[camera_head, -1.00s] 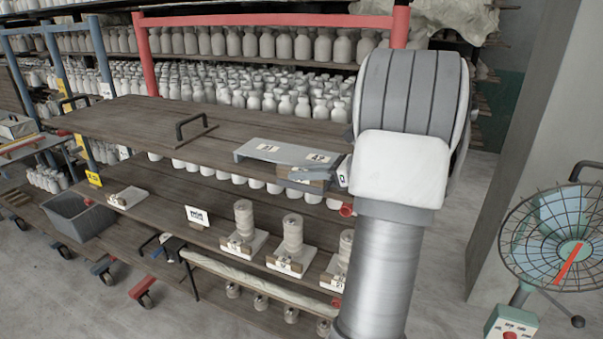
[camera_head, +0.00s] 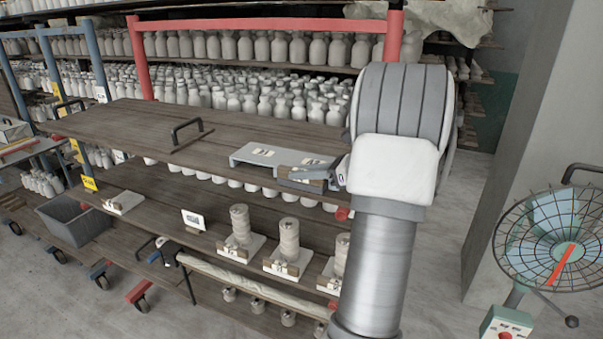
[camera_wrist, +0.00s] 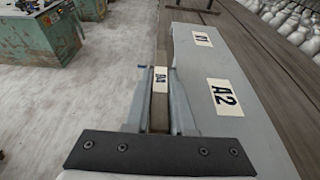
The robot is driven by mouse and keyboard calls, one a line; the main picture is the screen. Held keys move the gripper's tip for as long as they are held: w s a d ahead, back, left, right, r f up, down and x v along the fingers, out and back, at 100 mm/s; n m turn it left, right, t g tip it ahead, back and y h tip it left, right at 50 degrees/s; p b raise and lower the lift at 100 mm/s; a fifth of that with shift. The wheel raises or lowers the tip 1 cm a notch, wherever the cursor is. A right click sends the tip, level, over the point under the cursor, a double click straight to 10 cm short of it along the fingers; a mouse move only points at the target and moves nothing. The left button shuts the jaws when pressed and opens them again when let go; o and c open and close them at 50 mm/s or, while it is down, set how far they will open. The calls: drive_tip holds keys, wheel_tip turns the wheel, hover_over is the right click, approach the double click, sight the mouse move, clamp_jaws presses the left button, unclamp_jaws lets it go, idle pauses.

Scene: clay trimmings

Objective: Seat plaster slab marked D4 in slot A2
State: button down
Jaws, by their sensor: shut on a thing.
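The slab (camera_wrist: 159,112) is a narrow brownish piece with a white label that reads D4, seen edge-up in the wrist view. My gripper (camera_wrist: 160,75) is shut on it, one grey finger on each side. In the head view my gripper (camera_head: 303,175) is at the front edge of the upper shelf. Beside the slab is a grey rack plate (camera_wrist: 195,75) with labels A1 (camera_wrist: 202,38) and A2 (camera_wrist: 225,97). The rack also shows in the head view (camera_head: 250,159). The slab is left of the A2 label in the wrist view. The slot openings are hidden.
The upper wooden shelf (camera_head: 120,125) is mostly bare, with a black handle (camera_head: 187,130) on it. The lower shelf (camera_head: 165,215) holds clay cylinders (camera_head: 240,222) on white bases. A wire fan (camera_head: 555,245) stands at right. In the wrist view, green machines (camera_wrist: 40,38) stand beyond open floor.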

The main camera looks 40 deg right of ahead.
drive_tip(key=shift+d, duration=0.15)
drive_tip(key=c, duration=0.7)
unclamp_jaws()
drive_tip(key=b+v, duration=0.1)
drive_tip(key=v, duration=1.6)
drive_tip(key=shift+s+b, duration=0.25)
drive_tip(key=shift+b, duration=0.15)
